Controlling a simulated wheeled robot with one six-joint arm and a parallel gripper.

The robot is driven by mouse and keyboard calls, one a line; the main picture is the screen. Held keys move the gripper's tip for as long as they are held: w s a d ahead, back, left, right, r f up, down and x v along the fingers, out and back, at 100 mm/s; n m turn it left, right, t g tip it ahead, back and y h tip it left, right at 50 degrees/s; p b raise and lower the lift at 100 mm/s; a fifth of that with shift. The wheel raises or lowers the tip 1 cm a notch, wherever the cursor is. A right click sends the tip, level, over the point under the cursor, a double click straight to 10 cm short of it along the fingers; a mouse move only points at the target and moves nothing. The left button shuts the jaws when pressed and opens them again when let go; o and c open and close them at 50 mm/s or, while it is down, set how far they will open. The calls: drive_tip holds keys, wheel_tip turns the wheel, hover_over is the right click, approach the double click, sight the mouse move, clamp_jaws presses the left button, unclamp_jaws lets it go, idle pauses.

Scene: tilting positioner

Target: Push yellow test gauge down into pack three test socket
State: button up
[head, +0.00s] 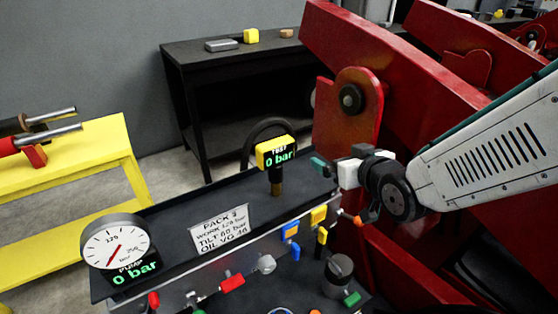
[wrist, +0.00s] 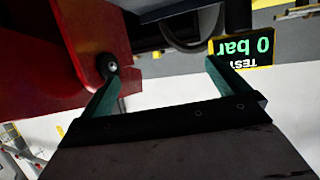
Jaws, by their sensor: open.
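The yellow test gauge (head: 276,151) stands upright on the dark top of pack 3 in the head view. Its display reads TEST and 0 bar, and a brass-coloured stem shows below it. The test socket is hidden; I cannot tell how deep the stem sits. The gauge also shows at the upper right of the wrist view (wrist: 243,51). My gripper (head: 318,164) is just right of the gauge at about its height in the head view. Its teal fingers (wrist: 160,73) are apart with nothing between them. The right finger overlaps the gauge's edge in the wrist view; contact cannot be told.
A white label (head: 220,228) marks pack 3. A round pump gauge (head: 116,245) reading 0 bar stands at the left end. Several coloured fittings line the front. Red machine arms (head: 350,110) rise close behind my gripper. A black table (head: 190,90) stands behind.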

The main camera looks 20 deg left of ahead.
sight(271, 149)
drive_tip(key=s+a+y, duration=0.1)
drive_tip(key=a, duration=0.2)
drive_tip(key=s+a+f+n+y, duration=0.1)
drive_tip(key=s+a+y, duration=0.1)
drive_tip(key=a, duration=0.2)
drive_tip(key=s+a+f+n+y, duration=0.1)
drive_tip(key=a+y, duration=0.1)
drive_tip(key=a, duration=0.2)
drive_tip(key=shift+s, duration=0.2)
drive_tip(key=shift+n+y, duration=0.3)
drive_tip(key=shift+y, duration=0.1)
drive_tip(key=x, duration=0.7)
drive_tip(key=shift+w+a+r, duration=0.2)
drive_tip(key=shift+r, duration=0.2)
drive_tip(key=c, duration=1.1)
